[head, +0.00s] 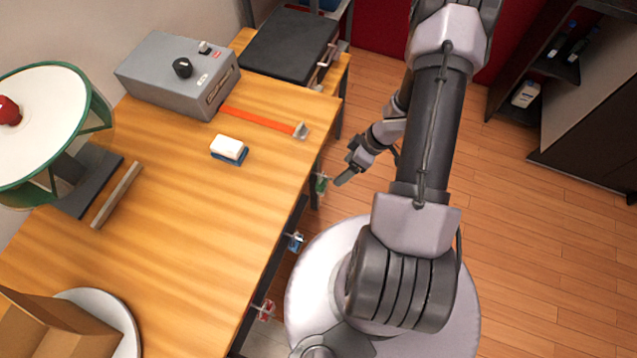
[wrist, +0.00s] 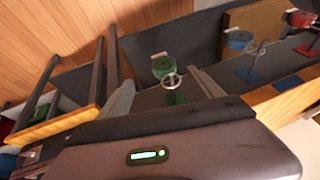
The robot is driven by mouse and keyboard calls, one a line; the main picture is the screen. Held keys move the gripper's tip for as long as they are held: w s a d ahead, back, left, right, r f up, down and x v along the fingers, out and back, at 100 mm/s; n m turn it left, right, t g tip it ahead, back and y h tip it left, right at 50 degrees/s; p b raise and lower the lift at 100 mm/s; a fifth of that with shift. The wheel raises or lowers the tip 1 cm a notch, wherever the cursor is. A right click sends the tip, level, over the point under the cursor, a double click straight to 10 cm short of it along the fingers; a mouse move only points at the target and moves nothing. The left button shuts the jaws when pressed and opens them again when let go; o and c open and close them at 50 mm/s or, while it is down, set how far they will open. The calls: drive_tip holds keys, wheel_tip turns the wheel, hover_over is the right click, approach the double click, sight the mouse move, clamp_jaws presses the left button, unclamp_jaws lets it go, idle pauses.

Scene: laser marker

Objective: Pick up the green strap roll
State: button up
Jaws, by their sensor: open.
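The green strap roll (head: 321,184) hangs at the right side of the workbench, near its far right corner. In the wrist view the green strap roll (wrist: 162,65) shows beyond my fingertips, roughly centred between them, with a round metal piece just in front of it. My gripper (head: 345,175) is just right of the roll in the head view, off the bench edge. In the wrist view my gripper (wrist: 165,90) is open, with one finger to each side and nothing between them. I cannot tell the exact gap to the roll.
A blue roll (head: 296,241) and a red roll (head: 266,310) hang along the same bench side. The wooden workbench (head: 215,215) carries a grey control box (head: 180,75), a white-and-blue block (head: 229,149) and a cardboard box (head: 50,325). Open floor (head: 530,230) lies to the right.

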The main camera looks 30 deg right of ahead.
sight(326, 182)
drive_tip(key=b+x, duration=0.2)
drive_tip(key=x, duration=0.1)
drive_tip(key=b+x, duration=0.2)
drive_tip(key=x, duration=0.2)
drive_tip(key=a+b+x, duration=0.1)
drive_tip(key=b+x, duration=0.1)
drive_tip(key=x, duration=0.2)
drive_tip(key=shift+w+r, duration=0.25)
drive_tip(key=shift+w, duration=0.05)
drive_tip(key=shift+r, duration=0.15)
drive_tip(key=shift+c, duration=0.4)
drive_tip(key=c, duration=1.4)
